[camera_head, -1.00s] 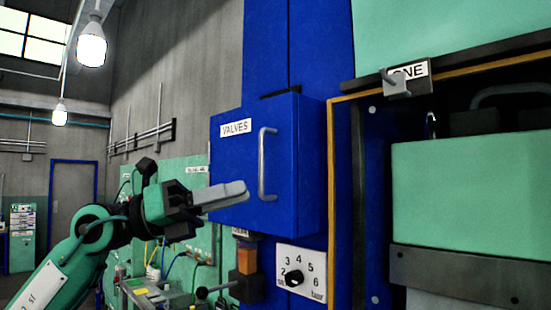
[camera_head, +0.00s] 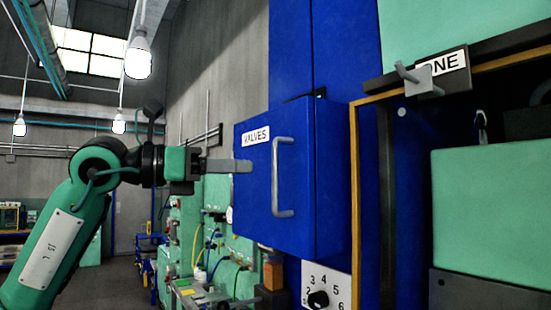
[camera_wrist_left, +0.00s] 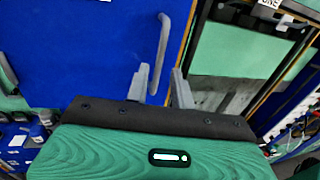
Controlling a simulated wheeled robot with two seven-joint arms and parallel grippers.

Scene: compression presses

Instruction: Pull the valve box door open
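The blue valve box door (camera_head: 258,200) carries a "VALVES" label and looks shut, flush with its box. Its grey upright bar handle (camera_head: 277,178) is on the right part of the door. My left gripper (camera_head: 245,166) points at the door from the left, its tips just left of the handle at about mid-height. In the left wrist view, my left gripper (camera_wrist_left: 160,88) has its two grey fingers apart. The lower end of the handle (camera_wrist_left: 163,50) shows between them in the picture; I cannot tell whether they touch it. My right gripper is not in view.
To the right stand a yellow-edged press frame (camera_head: 355,210) and a grey hook-like handle (camera_head: 420,80) by a partly hidden label. Green panels with cables (camera_head: 215,240) are behind, below my arm.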

